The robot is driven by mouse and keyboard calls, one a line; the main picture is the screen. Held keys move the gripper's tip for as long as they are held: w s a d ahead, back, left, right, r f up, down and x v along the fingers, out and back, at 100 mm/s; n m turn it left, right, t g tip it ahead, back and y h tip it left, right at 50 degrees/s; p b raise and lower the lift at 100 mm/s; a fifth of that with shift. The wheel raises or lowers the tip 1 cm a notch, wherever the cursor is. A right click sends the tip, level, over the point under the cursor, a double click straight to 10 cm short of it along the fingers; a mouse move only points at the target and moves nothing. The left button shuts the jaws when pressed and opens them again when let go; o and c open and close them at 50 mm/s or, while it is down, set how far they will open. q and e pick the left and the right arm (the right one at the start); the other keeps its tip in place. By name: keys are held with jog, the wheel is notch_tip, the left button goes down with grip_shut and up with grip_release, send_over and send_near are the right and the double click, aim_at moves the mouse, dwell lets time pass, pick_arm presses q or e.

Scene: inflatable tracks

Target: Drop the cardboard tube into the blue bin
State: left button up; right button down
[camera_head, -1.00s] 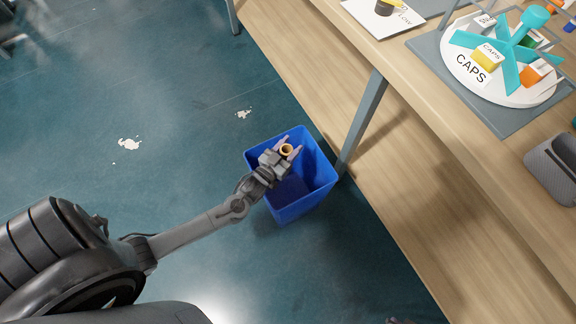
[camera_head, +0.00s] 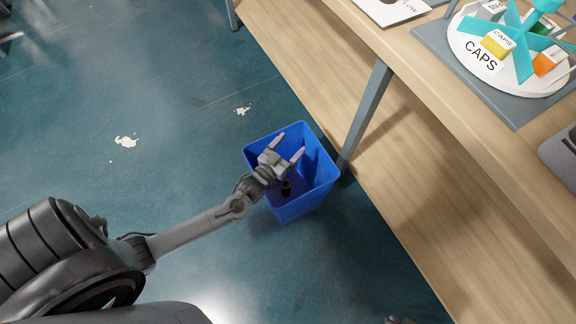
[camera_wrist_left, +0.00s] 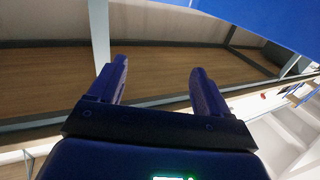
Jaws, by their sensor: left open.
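The blue bin (camera_head: 320,185) stands on the floor beside the table leg, open at the top. The cardboard tube (camera_head: 286,188) is a small dark-looking ring inside the bin, below my left gripper and apart from its fingers. My left gripper (camera_head: 288,147) is over the bin's mouth, open and empty. The left wrist view shows its two fingers apart (camera_wrist_left: 157,80) with nothing between them, and blue bin wall (camera_wrist_left: 285,22) at the upper right. A small bit at the bottom edge of the head view may be my right gripper's tips (camera_head: 398,320); their state is unclear.
A wooden table (camera_head: 430,85) with a lower shelf (camera_head: 390,180) runs along the right, its grey leg (camera_head: 364,115) close to the bin. A white CAPS turntable (camera_head: 490,72) with teal dividers is on top.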

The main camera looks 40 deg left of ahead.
pick_arm(q)
jog(key=d+r+p, duration=0.8)
jog(key=d+r, duration=0.3)
jog(key=shift+d+p, duration=0.35)
jog(key=shift+p, duration=0.05)
jog(key=shift+s, duration=0.1)
dwell(0.3)
